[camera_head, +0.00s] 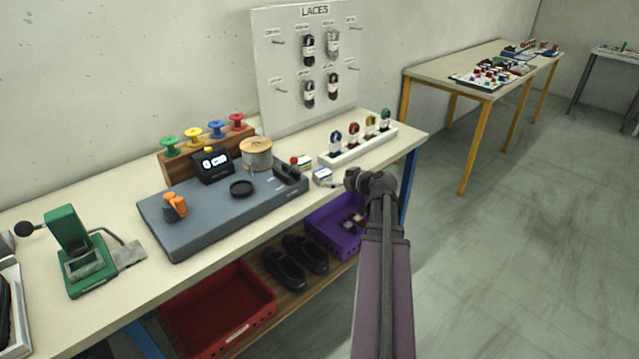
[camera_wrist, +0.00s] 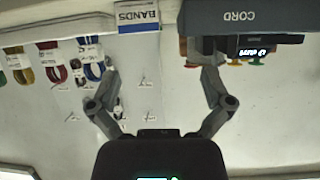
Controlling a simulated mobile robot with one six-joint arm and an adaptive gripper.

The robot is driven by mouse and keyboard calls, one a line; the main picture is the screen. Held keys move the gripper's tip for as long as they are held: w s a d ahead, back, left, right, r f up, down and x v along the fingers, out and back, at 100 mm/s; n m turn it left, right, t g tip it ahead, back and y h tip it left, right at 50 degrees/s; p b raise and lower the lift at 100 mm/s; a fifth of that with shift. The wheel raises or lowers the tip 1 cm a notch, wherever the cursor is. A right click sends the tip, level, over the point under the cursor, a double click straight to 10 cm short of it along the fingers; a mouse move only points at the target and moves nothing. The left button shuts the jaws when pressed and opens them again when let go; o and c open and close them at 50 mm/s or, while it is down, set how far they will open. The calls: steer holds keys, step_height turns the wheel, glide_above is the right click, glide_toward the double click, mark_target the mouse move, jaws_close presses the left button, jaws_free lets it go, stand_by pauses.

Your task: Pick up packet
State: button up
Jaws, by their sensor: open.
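Which item the task calls the packet is not certain. A small white and blue box (camera_head: 322,177) lies near the table's front edge, just left of my gripper (camera_head: 352,180). In the wrist view, which looks upside down, a box marked BANDS (camera_wrist: 138,15) shows at the top, ahead of the gap between my fingers (camera_wrist: 158,68) and toward the left one. My gripper is open with nothing between its fingers. Dark and pale lace packets (camera_head: 308,48) hang on the white LACES board (camera_head: 272,95) behind.
A grey station (camera_head: 215,215) marked CORD (camera_wrist: 240,17) stands left of the box. A white rack (camera_head: 360,148) of coloured bundles stands behind it. A purple crate (camera_head: 322,238), black shoes (camera_head: 285,270) and a red crate (camera_head: 215,310) sit below. The floor to the right is clear.

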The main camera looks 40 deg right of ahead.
mark_target(321, 175)
steer(key=shift+s+d+r+t+h, duration=0.15)
steer(key=shift+s+d, duration=0.1)
steer(key=shift+d, duration=0.35)
steer(key=shift+s+d+t+h, duration=0.15)
steer(key=shift+s+d, duration=0.1)
steer(key=shift+d, duration=0.3)
steer(key=b+x, duration=0.3)
steer(key=x, duration=0.4)
steer(key=shift+w+f, duration=0.4)
steer(key=shift+w, duration=0.35)
steer(key=shift+b, duration=0.3)
steer(key=shift+f+b+x, duration=0.2)
steer(key=shift+b+x, duration=0.35)
steer(key=shift+x, duration=0.45)
steer(key=shift+f+b+x, duration=0.2)
steer(key=shift+b+x, duration=0.35)
steer(key=shift+x, duration=0.45)
steer(key=shift+w+f, duration=0.2)
steer(key=shift+w, duration=0.25)
